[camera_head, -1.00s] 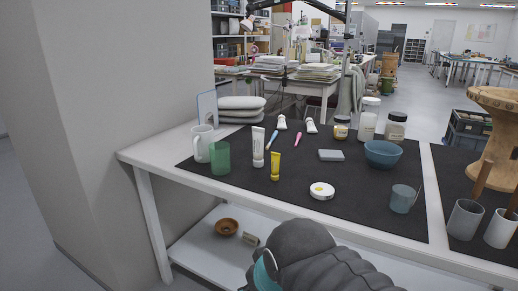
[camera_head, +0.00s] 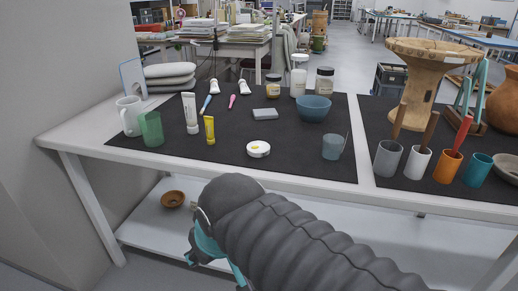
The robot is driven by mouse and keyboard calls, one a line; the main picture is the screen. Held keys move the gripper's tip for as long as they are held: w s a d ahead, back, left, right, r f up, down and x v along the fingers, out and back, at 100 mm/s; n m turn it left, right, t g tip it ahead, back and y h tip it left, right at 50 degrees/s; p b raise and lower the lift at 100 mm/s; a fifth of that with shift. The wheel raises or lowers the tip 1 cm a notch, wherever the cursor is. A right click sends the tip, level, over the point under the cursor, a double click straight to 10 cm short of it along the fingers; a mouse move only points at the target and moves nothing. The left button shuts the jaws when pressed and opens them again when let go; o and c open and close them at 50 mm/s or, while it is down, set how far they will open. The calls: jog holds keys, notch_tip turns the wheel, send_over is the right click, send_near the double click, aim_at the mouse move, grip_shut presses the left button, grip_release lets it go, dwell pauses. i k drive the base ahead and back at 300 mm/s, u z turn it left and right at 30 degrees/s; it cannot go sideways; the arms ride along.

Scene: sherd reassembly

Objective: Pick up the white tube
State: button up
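A white tube (camera_head: 191,114) stands upright on the black mat (camera_head: 290,165), on the left part of the table. A shorter yellow tube (camera_head: 209,130) stands close to its right. My arm, in a dark ribbed sleeve with teal parts, shows at the bottom of the picture, below and in front of the table edge. My gripper's fingers cannot be made out. The arm is well apart from the white tube.
A green cup (camera_head: 151,129) and white mug (camera_head: 129,116) stand left of the tube. A round white tin (camera_head: 258,149), grey block (camera_head: 265,114), blue bowl (camera_head: 313,108) and blue-grey cup (camera_head: 332,146) are to its right. Jars (camera_head: 299,76) stand behind. The mat's front-left part is clear.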

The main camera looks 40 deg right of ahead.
aim_at(189, 99)
jog(key=u, duration=1.55)
jog(key=i, duration=1.5)
jog(key=z, duration=4.35)
